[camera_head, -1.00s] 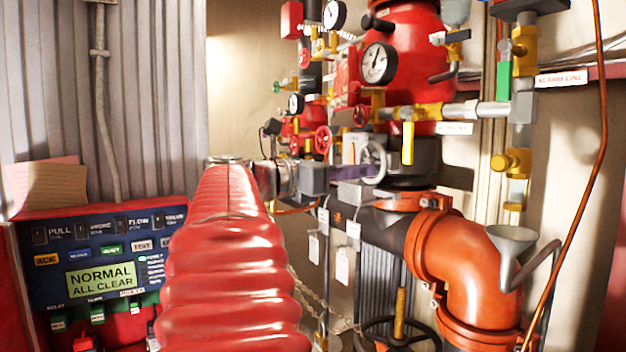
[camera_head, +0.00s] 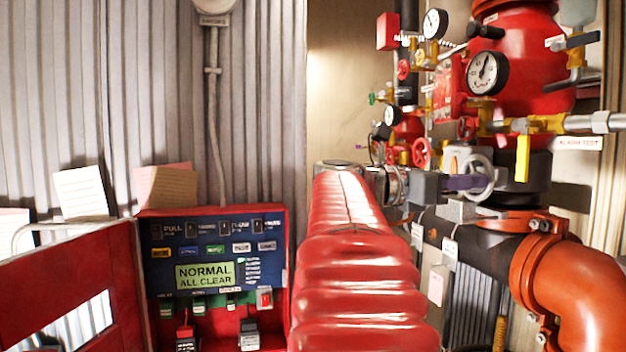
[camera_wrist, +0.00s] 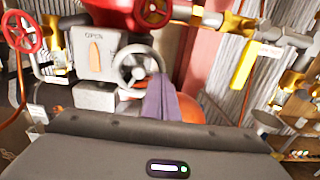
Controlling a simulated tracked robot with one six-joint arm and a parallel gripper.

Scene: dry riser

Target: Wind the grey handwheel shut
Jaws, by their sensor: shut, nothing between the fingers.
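The grey handwheel (camera_head: 476,167) is a small spoked wheel on the pipework right of centre in the head view. In the wrist view the handwheel (camera_wrist: 138,70) is at upper middle, beside a grey box (camera_wrist: 95,55) marked OPEN with an orange pointer. My gripper (camera_head: 474,183) has purple fingers, shut with nothing held, and overlaps the wheel's lower part in the head view. In the wrist view my gripper (camera_wrist: 158,88) covers the wheel's lower right rim. I cannot tell whether the fingers touch the rim or pass between spokes.
Red handwheels (camera_head: 421,152), gauges (camera_head: 488,73) and a yellow lever (camera_head: 523,158) crowd around the wheel. An orange elbow pipe (camera_head: 580,285) is at lower right. A control panel (camera_head: 215,250) reading NORMAL ALL CLEAR stands left of my arm.

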